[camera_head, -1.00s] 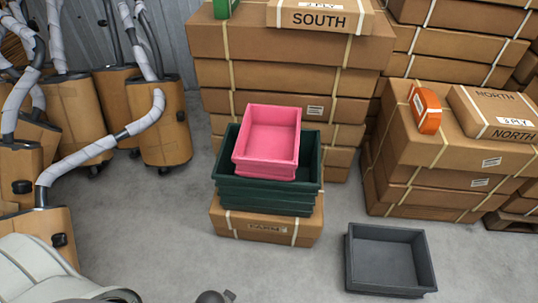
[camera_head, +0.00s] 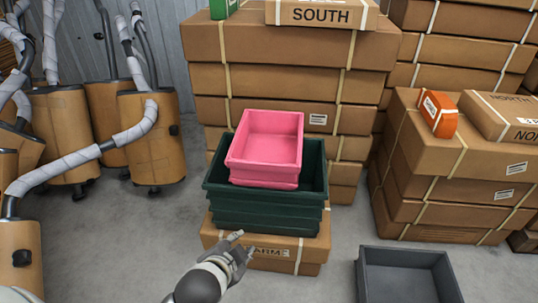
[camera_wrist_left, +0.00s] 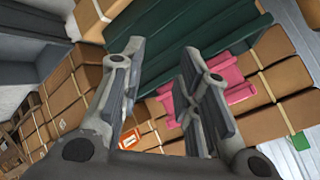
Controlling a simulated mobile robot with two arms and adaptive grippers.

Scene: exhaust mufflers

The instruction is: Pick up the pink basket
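The pink basket (camera_head: 266,147) sits tilted on the dark green baskets (camera_head: 265,213), in the middle of the head view. The green baskets stand on a cardboard box (camera_head: 300,256). My left gripper (camera_head: 240,244) is below and in front of the green baskets, apart from the pink one. In the left wrist view its two fingers (camera_wrist_left: 158,88) are spread with nothing between them. The pink basket also shows there (camera_wrist_left: 238,88), partly hidden behind a finger. My right gripper is not in view.
A grey basket (camera_head: 405,280) lies on the floor at the lower right. Stacked cardboard boxes (camera_head: 285,80) stand close behind, with more boxes (camera_head: 440,150) at right. Wrapped mufflers (camera_head: 150,150) stand at left. Floor between mufflers and baskets is clear.

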